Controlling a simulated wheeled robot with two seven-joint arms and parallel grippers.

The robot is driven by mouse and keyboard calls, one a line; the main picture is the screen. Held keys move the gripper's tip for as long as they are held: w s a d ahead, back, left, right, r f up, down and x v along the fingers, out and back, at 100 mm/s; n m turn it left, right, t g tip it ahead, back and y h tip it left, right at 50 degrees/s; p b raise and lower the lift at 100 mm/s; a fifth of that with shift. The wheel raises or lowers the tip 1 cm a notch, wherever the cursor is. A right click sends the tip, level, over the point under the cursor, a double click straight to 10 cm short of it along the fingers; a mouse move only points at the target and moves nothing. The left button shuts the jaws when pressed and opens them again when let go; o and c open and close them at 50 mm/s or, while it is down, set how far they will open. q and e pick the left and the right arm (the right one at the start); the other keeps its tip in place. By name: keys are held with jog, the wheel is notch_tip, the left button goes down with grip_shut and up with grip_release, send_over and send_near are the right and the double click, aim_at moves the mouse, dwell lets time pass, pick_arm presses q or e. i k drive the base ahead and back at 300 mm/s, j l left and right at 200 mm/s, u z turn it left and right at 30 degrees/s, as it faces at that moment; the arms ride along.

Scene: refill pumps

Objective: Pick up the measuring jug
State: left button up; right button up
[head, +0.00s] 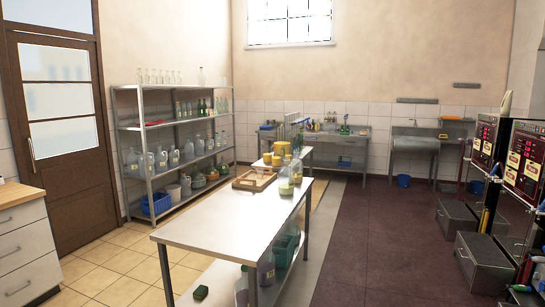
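I cannot single out the measuring jug with certainty at this distance. A clear vessel with pale yellowish contents (286,184) stands near the right edge of the long white table (205,237); it may be a jug, but its handle and markings are too small to tell. Several pale jug-like containers also stand on the middle shelves of the metal rack (148,125) at the back left. Neither of my grippers is in view.
The dark red floor (375,235) between is clear.

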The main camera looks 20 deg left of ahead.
aim_at(267, 151)
jog(key=i+l, duration=0.1)
jog(key=i, duration=3.55)
jog(key=i+l, duration=0.15)
jog(key=i, duration=3.5)
jog(key=i+u, duration=0.35)
jog(key=i, duration=0.2)
jog(key=i+l+u, duration=0.3)
jog(key=i, duration=0.2)
jog(key=i+l+u, duration=0.35)
jog(key=i, duration=0.2)
jog(key=j, duration=0.1)
